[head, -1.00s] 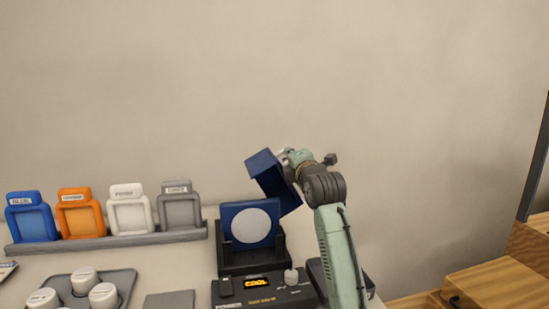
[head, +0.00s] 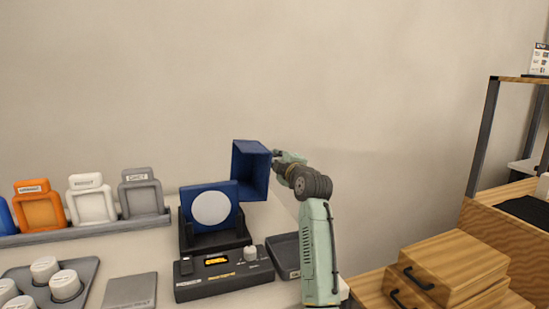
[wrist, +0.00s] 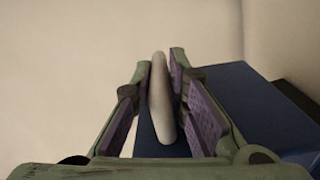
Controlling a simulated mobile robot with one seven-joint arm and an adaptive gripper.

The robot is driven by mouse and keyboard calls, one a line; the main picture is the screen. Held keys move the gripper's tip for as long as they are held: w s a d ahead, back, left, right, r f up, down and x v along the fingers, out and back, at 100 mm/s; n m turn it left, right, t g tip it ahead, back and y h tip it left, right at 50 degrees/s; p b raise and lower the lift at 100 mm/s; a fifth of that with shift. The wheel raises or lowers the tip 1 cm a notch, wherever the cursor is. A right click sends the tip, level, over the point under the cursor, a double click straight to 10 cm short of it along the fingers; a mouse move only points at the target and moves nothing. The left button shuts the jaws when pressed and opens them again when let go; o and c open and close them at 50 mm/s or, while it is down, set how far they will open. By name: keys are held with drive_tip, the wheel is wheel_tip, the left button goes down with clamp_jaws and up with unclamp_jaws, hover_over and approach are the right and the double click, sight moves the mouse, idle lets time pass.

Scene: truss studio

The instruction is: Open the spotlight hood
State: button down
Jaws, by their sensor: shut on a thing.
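The spotlight's blue hood (head: 250,168) is a box-like cover, raised and standing open behind and to the right of the blue lamp face (head: 232,193) with its white disc (head: 211,208). My gripper (head: 279,156) is at the hood's right side. In the wrist view, my gripper (wrist: 163,85) is shut on a pale rounded handle (wrist: 160,97), which lies between the purple finger pads. The dark blue hood (wrist: 245,110) fills the right of that view, under and beside the right finger. The hood's hinge is hidden.
A black control box (head: 225,274) with a lit display stands in front of the spotlight. A dark tray (head: 286,252) sits to its right, beside my arm. Coloured frames stand in a grey rack (head: 85,232) at left. Wooden drawers (head: 450,270) are at lower right.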

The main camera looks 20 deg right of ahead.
idle(0.4)
drive_tip(key=c, duration=1.6)
unclamp_jaws()
drive_tip(key=shift+r, duration=0.1)
drive_tip(key=shift+s, duration=0.1)
drive_tip(key=s, duration=1.2)
